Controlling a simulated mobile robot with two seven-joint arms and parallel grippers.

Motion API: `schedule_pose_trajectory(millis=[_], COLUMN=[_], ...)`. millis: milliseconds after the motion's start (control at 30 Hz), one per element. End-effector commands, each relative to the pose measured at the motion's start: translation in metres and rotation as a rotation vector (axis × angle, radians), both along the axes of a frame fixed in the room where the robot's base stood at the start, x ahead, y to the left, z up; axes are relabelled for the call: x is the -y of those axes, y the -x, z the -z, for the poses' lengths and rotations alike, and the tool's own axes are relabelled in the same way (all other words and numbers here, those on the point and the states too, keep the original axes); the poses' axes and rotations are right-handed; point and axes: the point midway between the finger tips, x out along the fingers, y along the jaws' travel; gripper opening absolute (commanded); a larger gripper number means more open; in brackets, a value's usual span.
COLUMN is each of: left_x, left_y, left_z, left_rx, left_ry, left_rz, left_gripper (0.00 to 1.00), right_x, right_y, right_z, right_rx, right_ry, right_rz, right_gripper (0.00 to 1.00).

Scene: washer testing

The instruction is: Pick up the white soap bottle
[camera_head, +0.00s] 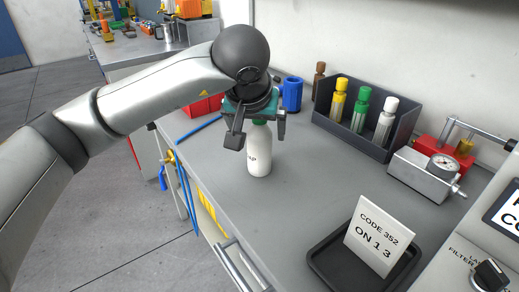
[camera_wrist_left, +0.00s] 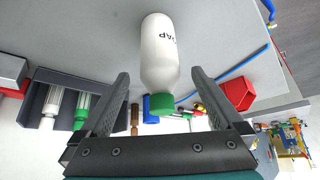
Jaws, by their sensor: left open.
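The white soap bottle (camera_head: 259,152) stands upright on the grey worktop. It has a green cap and dark lettering ending in "AP" on its side. My left gripper (camera_head: 255,140) is above it, fingers pointing down on either side of the cap in the head view. In the left wrist view the bottle (camera_wrist_left: 160,50) lies ahead between the two open fingers (camera_wrist_left: 160,85), with its green cap toward the gripper. Neither finger visibly touches it. My right gripper is not in view.
A dark bin (camera_head: 318,113) with yellow, green and white bottles stands behind right. A blue container (camera_head: 292,94) and a red box (camera_head: 203,105) are near the gripper. A sign (camera_head: 377,236) stands in a black tray (camera_head: 320,262) at front. Worktop between is clear.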

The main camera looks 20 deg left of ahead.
Motion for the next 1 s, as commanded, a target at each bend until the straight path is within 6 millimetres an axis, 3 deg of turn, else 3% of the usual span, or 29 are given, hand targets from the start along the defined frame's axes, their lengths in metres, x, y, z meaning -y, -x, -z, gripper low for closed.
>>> schedule_pose_trajectory(millis=[200, 500, 1000], left_x=[-0.001, -0.001, -0.001], left_y=[-0.011, -0.013, -0.013], left_z=[0.019, 0.02, 0.02], left_rx=[-0.001, 0.001, 0.001], left_ry=[0.001, 0.001, 0.0], left_rz=[-0.001, 0.001, 0.0], left_gripper=[1.0, 1.0, 0.45], right_x=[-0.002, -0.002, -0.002], right_y=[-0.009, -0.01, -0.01], right_z=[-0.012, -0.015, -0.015], right_rx=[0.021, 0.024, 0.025], right_ry=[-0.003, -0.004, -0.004], right_rz=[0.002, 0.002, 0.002], right_gripper=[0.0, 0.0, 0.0])
